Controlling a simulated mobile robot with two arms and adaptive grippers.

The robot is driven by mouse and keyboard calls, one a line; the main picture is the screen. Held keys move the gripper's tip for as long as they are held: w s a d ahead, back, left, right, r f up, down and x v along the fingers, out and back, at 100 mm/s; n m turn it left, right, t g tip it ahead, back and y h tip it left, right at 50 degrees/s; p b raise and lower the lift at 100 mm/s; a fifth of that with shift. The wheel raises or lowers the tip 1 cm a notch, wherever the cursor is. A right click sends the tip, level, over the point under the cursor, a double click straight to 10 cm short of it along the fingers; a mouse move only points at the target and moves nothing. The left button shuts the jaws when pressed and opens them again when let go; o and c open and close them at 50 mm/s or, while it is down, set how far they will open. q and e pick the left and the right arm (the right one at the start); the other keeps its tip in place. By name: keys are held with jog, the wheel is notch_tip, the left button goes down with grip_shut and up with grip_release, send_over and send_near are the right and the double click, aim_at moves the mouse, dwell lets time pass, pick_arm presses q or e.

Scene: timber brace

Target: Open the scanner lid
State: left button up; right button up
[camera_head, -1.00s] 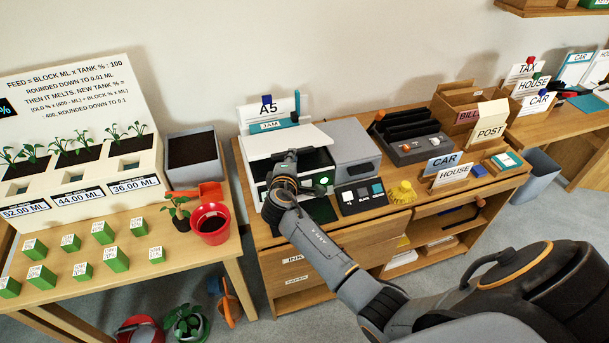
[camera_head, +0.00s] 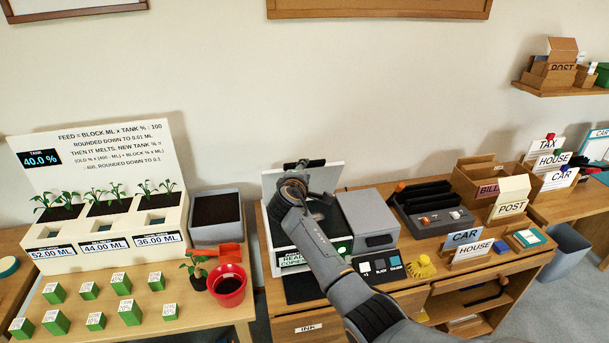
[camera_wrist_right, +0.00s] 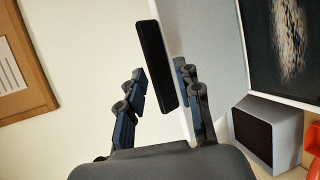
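The scanner (camera_head: 284,258) stands on the wooden desk, left of a grey unit. Its light lid (camera_head: 332,177) is swung up, standing steeply at the back, with the dark bed (camera_head: 325,218) exposed below. My right gripper (camera_head: 308,176) is at the raised lid and covers part of it. In the right wrist view, a dark bar (camera_wrist_right: 155,62), apparently the lid's handle, lies between the two spread fingers of my right gripper (camera_wrist_right: 160,95). Gaps show beside the bar; contact cannot be made out. The lid panel (camera_wrist_right: 213,45) shows beyond. My left gripper is out of view.
A grey soil bin (camera_head: 216,203) and a red pot (camera_head: 229,291) are left of the scanner. The grey unit (camera_head: 368,218) and a black tray (camera_head: 437,222) are to its right. A wooden frame (camera_head: 380,8) hangs on the wall above.

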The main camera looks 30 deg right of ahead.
jog(key=v, duration=1.2)
